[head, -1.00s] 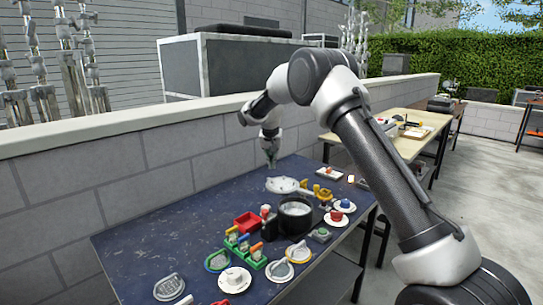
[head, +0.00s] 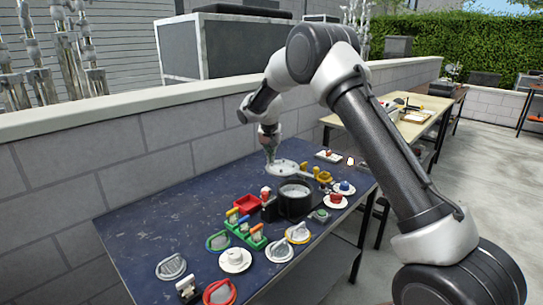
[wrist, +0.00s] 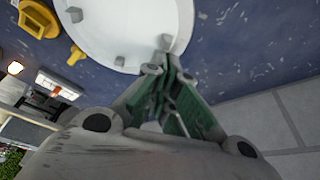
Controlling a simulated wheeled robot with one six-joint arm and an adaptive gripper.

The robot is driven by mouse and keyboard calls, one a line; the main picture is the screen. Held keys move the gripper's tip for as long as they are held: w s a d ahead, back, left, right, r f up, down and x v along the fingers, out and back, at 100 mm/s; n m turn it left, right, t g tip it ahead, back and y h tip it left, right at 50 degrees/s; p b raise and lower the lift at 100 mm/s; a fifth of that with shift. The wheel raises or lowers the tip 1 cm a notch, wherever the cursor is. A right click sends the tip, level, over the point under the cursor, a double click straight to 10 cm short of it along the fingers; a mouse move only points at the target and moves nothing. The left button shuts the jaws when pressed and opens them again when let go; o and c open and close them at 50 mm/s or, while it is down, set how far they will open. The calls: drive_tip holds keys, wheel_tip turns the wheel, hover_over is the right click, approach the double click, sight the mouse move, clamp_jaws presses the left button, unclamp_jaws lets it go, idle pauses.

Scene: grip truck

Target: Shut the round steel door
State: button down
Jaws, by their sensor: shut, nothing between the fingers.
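The round steel door (head: 283,168) is a pale disc standing open, out behind the black round vessel (head: 296,202) on the blue table. Its face with small knobs fills the top of the wrist view (wrist: 125,30). The vessel's mouth is uncovered and shows a pale inside. My gripper (head: 270,160) points down at the far left edge of the door. In the wrist view its green-padded fingers (wrist: 163,68) are shut and empty, with the tips overlapping the door's rim. I cannot tell whether they touch it.
Yellow fittings (head: 323,176) stand right of the door. A red bin (head: 246,203), a green rack (head: 247,233), cups on saucers (head: 235,260) and several round handled pieces crowd the front. A block wall (head: 130,155) runs close behind the table. The table's left part is bare.

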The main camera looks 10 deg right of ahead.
drive_tip(key=shift+s, duration=0.1)
drive_tip(key=shift+s+a+n+y, duration=0.3)
drive_tip(key=shift+s+a+n, duration=0.55)
drive_tip(key=shift+s+n, duration=0.15)
drive_tip(key=s+n+y, duration=0.1)
drive_tip(key=s+n, duration=0.1)
drive_tip(key=s, duration=0.1)
drive_tip(key=s+a+n, duration=0.1)
drive_tip(key=s+n, duration=0.2)
drive_tip(key=s+a+n+y, duration=0.1)
drive_tip(key=s+n, duration=0.1)
drive_tip(key=s, duration=0.1)
drive_tip(key=shift+s+a+n+y, duration=0.2)
drive_tip(key=shift+a+n+y, duration=0.1)
drive_tip(key=shift+n, duration=0.1)
drive_tip(key=s+d+n+g+y, duration=0.1)
drive_tip(key=s+d+n+g, duration=0.1)
drive_tip(key=s+d+n, duration=0.4)
drive_tip(key=shift+s+d+n+g+y, duration=0.15)
drive_tip(key=shift+s+n+g+y, duration=0.15)
drive_tip(key=shift+s+n, duration=1.6)
drive_tip(key=shift+s+m, duration=0.45)
drive_tip(key=shift+m, duration=0.05)
